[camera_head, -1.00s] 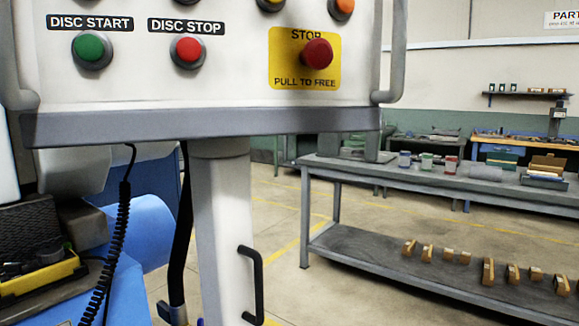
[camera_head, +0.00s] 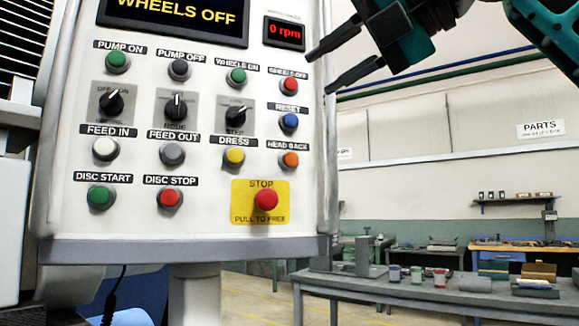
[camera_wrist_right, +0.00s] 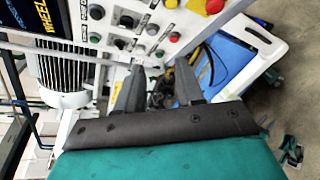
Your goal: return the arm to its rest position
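My right gripper (camera_head: 320,71) reaches in from the upper right of the head view, in front of the upper right edge of the control panel (camera_head: 215,222). Its two dark fingers are apart with nothing between them. In the right wrist view the fingers (camera_wrist_right: 158,88) are also spread and empty, with the panel's buttons beyond them. The panel display (camera_head: 178,14) reads "WHEELS OFF", and a small red readout (camera_head: 285,33) shows 0 rpm. My left gripper is in neither current view.
The panel carries several buttons and knobs, with a red stop button (camera_head: 266,200) on a yellow plate. A grey bench (camera_head: 420,296) with small containers stands at the right. A wall shelf (camera_head: 513,201) is farther back. Open floor lies below and beyond the panel.

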